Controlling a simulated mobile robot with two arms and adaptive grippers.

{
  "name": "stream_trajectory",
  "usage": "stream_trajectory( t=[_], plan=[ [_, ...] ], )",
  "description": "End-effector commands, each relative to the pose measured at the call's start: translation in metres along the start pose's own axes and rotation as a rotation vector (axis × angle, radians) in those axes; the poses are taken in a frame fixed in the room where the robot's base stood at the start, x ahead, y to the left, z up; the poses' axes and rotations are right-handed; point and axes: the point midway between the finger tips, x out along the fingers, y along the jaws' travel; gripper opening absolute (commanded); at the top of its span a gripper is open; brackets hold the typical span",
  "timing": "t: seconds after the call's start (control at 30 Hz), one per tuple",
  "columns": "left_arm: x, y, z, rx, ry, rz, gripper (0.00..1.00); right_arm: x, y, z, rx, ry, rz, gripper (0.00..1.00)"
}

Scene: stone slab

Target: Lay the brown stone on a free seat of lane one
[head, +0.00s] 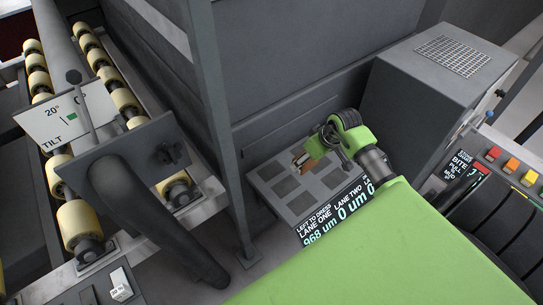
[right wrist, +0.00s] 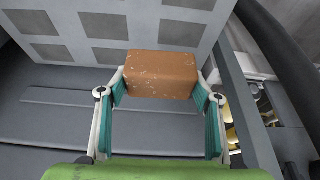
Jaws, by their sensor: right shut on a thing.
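The brown stone (right wrist: 162,73) is a reddish-brown block with pale specks. My right gripper (right wrist: 163,92) is shut on it, with the teal finger pads at its two ends. In the head view the brown stone (head: 309,163) shows small beside my right gripper (head: 314,158), over the pale slab (head: 292,179). The slab has rows of dark grey square seats; the seats in sight look bare, and some are hidden by my arm. The stone appears held above the slab; the exact gap cannot be told. My left gripper is not in view.
A display (head: 335,212) on the slab's front edge reads lane one 968 um, lane two 0 um. A grey post (head: 212,90) stands left of the slab. A grey vented box (head: 425,85) stands to the right. Yellow rollers (head: 80,222) are at far left.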

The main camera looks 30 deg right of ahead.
Motion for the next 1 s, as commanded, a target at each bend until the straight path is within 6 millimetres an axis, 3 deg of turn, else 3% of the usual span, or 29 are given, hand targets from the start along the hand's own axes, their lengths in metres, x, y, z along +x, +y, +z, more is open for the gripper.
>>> stream_trajectory(
  t=[0.07, 0.17, 0.67, 1.0],
  plan=[
    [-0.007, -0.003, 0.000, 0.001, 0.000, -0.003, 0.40, -0.003, 0.007, 0.001, 0.022, -0.003, 0.009, 0.32],
    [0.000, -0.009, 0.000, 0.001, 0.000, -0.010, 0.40, 0.006, 0.009, -0.001, 0.031, -0.002, 0.012, 0.32],
    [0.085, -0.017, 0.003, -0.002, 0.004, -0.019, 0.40, 0.077, -0.023, -0.059, 0.030, 0.001, 0.013, 0.32],
    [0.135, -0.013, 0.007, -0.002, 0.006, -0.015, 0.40, 0.122, -0.034, -0.071, 0.030, -0.001, 0.013, 0.32]
  ],
)
